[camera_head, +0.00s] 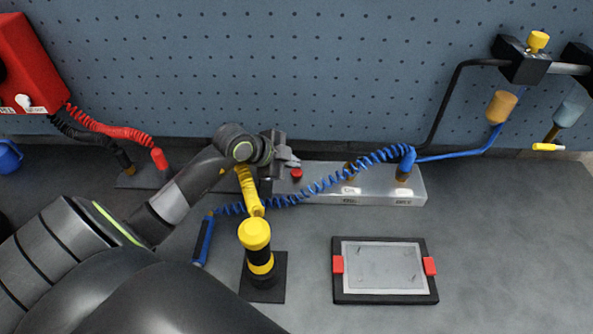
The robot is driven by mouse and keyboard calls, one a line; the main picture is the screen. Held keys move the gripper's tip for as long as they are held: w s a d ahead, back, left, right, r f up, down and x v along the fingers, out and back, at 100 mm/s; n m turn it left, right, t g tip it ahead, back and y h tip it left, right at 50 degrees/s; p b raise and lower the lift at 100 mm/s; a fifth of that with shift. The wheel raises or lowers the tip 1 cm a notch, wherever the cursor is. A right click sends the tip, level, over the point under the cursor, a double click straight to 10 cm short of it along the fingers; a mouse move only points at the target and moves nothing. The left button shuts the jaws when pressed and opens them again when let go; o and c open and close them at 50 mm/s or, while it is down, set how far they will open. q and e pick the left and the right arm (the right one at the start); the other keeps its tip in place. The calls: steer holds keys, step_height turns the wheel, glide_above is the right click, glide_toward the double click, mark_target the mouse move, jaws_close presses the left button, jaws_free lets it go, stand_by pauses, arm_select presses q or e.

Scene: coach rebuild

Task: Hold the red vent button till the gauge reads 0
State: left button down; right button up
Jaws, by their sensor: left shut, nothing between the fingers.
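The red vent button (297,174) sits on the grey metal manifold block (410,195) along the foot of the back wall. My left gripper (291,163) is shut and empty, with its tips just beside and behind the button in the picture. I cannot tell whether they touch it. My left arm comes in from the lower left and covers the left end of the block. I see no readable gauge dial in this view. My right gripper is not in view.
A blue coiled hose (330,183) runs over the block. A yellow-and-black cylinder (258,262) stands in front, beside a blue-handled tool (203,240). A black-framed tray (338,290) lies right of it. Red and black cables hang from a red box (30,60).

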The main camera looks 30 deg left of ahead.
mark_target(292, 173)
arm_select(q)
steer(key=shift+f, duration=0.4)
steer(key=shift+f, duration=0.55)
stand_by(1.2)
stand_by(2.3)
steer(key=shift+r+p, duration=0.95)
steer(key=shift+p, duration=0.15)
steer(key=shift+r, duration=0.1)
step_height(292, 173, up, 5)
steer(key=p, duration=0.6)
stand_by(1.5)
